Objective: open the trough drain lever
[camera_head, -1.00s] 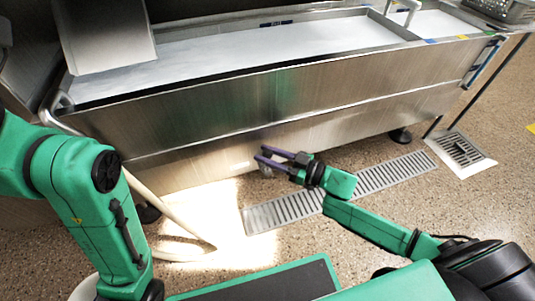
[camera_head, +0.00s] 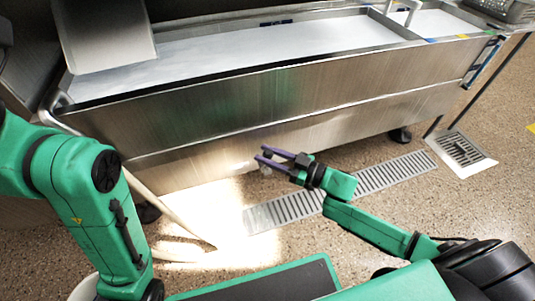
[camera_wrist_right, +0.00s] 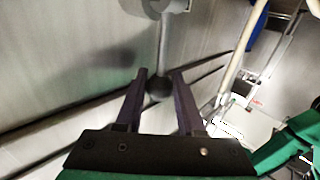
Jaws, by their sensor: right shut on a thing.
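The long steel trough (camera_head: 290,101) runs across the head view, with a white surface inside it. In the right wrist view the drain lever (camera_wrist_right: 163,45) is a grey rod hanging from a round fitting, with a dark ball knob (camera_wrist_right: 158,86) at its end. My right gripper (camera_wrist_right: 159,78) has its two dark fingers on either side of the lever near the knob, shut on it. In the head view this gripper (camera_head: 262,154) is low at the trough's front; the lever is too small there to tell clearly. My left arm shows at the left, its gripper out of view.
A slotted floor drain (camera_head: 375,178) lies below the trough, and a square floor grate (camera_head: 460,150) is farther right. A pale hose (camera_head: 165,207) runs down at the left. A wire basket (camera_head: 508,10) stands at the top right.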

